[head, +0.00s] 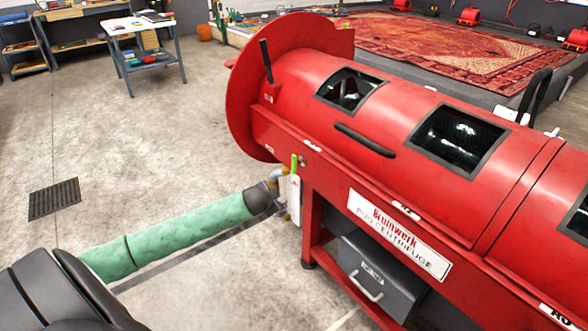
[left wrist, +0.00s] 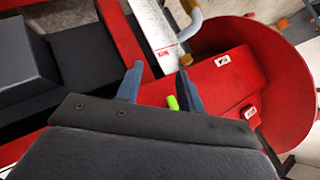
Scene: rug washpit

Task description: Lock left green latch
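The green latch (head: 294,163) is a small bright green lever. It stands about upright at the lower left end of the red rug centrifuge (head: 330,110), just above a narrow white plate (head: 294,200). My left gripper (head: 279,175) is close beside the latch, on its left, at the end of my green-sleeved arm. In the left wrist view my left gripper (left wrist: 160,70) has its two blue-grey fingers spread wide. The green latch (left wrist: 172,103) shows in the gap between them, nearer the right finger; its lower part is hidden. I cannot tell whether they touch. My right gripper is out of view.
A bent pipe (left wrist: 191,24) lies just beyond the fingers, beside the white plate. The centrifuge's round red flange (head: 247,92) and a grey drawer box (head: 372,278) are close by. A floor grate (head: 54,199) lies on the left. The floor between is clear.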

